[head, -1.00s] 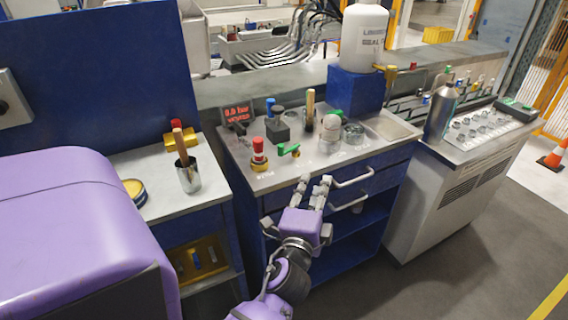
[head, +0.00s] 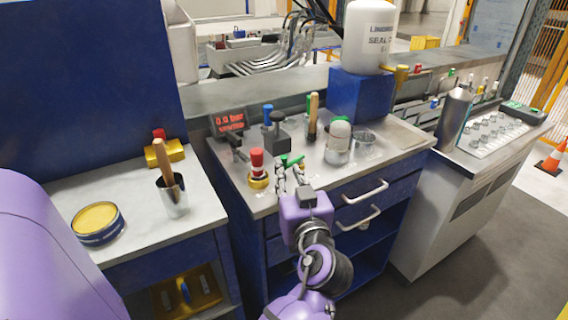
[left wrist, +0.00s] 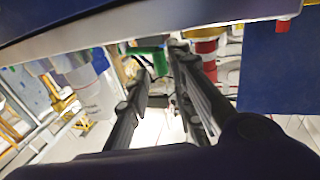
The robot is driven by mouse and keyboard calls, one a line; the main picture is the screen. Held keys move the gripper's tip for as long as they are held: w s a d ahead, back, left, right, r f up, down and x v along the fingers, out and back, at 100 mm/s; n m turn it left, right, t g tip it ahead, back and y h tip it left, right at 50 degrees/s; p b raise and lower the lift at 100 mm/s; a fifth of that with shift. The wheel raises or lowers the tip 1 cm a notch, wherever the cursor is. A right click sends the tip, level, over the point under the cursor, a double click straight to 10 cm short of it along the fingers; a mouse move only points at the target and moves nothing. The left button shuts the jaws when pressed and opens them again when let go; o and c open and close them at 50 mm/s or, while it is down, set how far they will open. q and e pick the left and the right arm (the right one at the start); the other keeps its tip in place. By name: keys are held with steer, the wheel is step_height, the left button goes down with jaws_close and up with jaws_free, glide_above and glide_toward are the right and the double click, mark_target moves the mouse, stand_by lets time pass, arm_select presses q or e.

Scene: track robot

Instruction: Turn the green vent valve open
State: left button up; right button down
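The green vent valve (head: 291,161) is a small green handle on the front part of the grey bench top, right of a red-and-white knob (head: 257,165). My left gripper (head: 289,172) is at the bench's front edge, just in front of the valve. Its fingers are apart, with no object clearly held. In the left wrist view, the green handle (left wrist: 146,50) shows just beyond the fingertips (left wrist: 163,62); I cannot tell whether they touch it. My right gripper is not in view.
A red-lettered display (head: 230,122) stands behind the knob. Drawer handles (head: 365,192) stick out at the bench front.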

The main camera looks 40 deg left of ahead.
mark_target(285, 165)
arm_select(q)
steer(key=shift+p+x, duration=0.3)
steer(key=shift+x, duration=1.85)
jaws_close()
